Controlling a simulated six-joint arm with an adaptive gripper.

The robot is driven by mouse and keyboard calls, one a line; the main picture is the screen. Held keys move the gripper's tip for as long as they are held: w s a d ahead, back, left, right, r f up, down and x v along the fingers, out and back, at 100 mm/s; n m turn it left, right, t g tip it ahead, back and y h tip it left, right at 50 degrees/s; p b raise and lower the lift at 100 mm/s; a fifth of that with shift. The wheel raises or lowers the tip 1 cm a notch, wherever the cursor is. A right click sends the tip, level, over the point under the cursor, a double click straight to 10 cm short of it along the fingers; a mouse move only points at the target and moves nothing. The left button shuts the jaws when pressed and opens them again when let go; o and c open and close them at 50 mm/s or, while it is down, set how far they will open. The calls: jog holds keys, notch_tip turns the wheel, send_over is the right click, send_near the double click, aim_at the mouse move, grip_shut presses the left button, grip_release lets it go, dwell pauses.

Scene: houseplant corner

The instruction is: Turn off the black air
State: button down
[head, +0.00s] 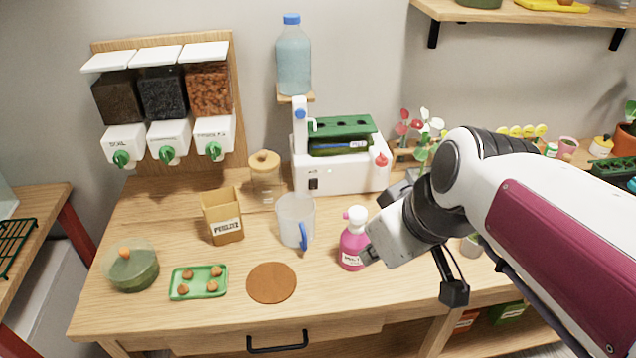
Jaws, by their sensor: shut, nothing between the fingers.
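A white machine (345,175) stands at the back of the table, with a green tray on top. A small black switch (313,184) sits on the left of its front face; its position is too small to tell. I see no label reading "air". My gripper (369,254) is shut and empty, to the right of and below the machine in the picture. Its tip is beside the pink spray bottle (351,246) and overlaps its edge; I cannot tell whether they touch.
A clear jug (296,222), corked jar (265,182), perlite box (222,219), brown coaster (271,283), green tray (212,292) and lidded bowl (133,272) stand on the table. Dispensers (170,135) hang at the left. A blue-capped bottle (293,62) stands above the machine. Flowers (420,130) stand right of it.

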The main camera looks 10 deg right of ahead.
aim_at(313, 184)
jog(key=w+f+n+y, duration=0.1)
jog(key=w+f+n, duration=0.2)
jog(key=w, duration=0.6)
jog(key=w+f+n+y, duration=0.1)
jog(key=w+f+n, duration=0.3)
jog(key=w, duration=0.6)
jog(key=w+d+f+n+y, duration=0.1)
jog(key=w+f+n, duration=0.3)
jog(key=w, duration=0.6)
jog(key=shift+w+t, duration=0.25)
jog(key=shift+t, duration=0.15)
jog(key=shift+f, duration=0.1)
jog(key=x, duration=1)
jog(key=shift+w, duration=0.2)
jog(key=shift+w+d+r, duration=0.1)
jog(key=shift+w+r, duration=0.05)
jog(key=shift+w, duration=0.75)
jog(key=shift+w+r, duration=0.2)
jog(key=shift+w, duration=0.7)
jog(key=shift+w, duration=0.1)
